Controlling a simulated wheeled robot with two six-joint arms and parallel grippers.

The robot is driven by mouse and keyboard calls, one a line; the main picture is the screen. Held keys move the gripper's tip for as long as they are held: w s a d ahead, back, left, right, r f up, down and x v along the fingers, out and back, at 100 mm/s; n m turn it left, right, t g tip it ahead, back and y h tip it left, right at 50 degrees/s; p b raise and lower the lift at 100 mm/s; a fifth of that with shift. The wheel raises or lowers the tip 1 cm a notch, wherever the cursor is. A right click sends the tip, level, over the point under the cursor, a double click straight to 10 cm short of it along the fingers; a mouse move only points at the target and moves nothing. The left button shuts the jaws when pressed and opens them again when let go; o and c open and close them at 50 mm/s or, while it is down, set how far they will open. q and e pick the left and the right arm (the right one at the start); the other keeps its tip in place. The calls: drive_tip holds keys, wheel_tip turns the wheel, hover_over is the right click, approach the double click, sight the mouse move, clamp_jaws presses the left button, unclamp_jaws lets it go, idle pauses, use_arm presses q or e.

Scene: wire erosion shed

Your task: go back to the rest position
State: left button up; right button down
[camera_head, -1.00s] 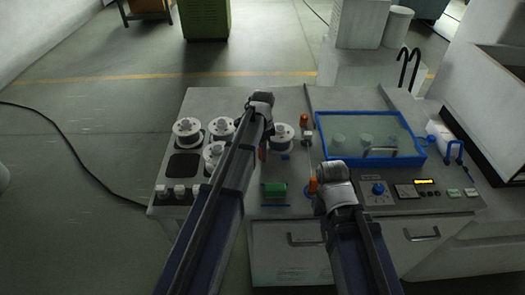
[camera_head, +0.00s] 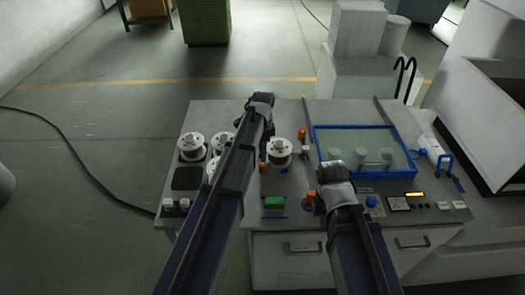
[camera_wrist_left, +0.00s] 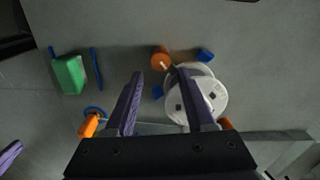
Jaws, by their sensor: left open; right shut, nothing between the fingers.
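My left gripper (camera_head: 263,150) is over the middle of the machine's worktop. In the left wrist view its two fingers (camera_wrist_left: 160,103) are apart, with nothing held between them. A white spool (camera_head: 280,152) stands just right of it in the head view. In the left wrist view that spool (camera_wrist_left: 212,102) lies partly behind the right finger. My right gripper (camera_head: 320,205) is low over the front of the worktop, left of the control panel. It is shut and empty, its fingers partly hidden by its own wrist.
Several white spools (camera_head: 192,145) stand at the left, partly hidden by my left arm. A green block (camera_head: 274,203) lies between the arms. A blue-framed glass lid (camera_head: 415,170) and a control panel (camera_head: 410,203) are at the right. Open floor (camera_head: 80,110) lies left of the machine.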

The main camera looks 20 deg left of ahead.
idle(0.3)
use_arm(q)
drive_tip(key=s+d+n, duration=0.1)
drive_tip(key=s+d, duration=0.2)
drive_tip(key=s, duration=0.1)
drive_tip(key=s+d+f+n+b, duration=0.1)
drive_tip(key=s+d+n, duration=0.1)
drive_tip(key=s, duration=0.3)
drive_tip(key=s+d+f+n+b, duration=0.1)
drive_tip(key=s+d, duration=0.3)
drive_tip(key=shift+s+d+f+n+y, duration=0.2)
drive_tip(key=shift+s+n+y, duration=0.1)
drive_tip(key=s+d+f+n+b, duration=0.1)
drive_tip(key=s+d+n, duration=0.3)
drive_tip(key=s, duration=0.6)
drive_tip(key=shift+s+n+y+b, duration=0.25)
drive_tip(key=shift+n+y+b, duration=0.05)
drive_tip(key=shift+n+b, duration=0.1)
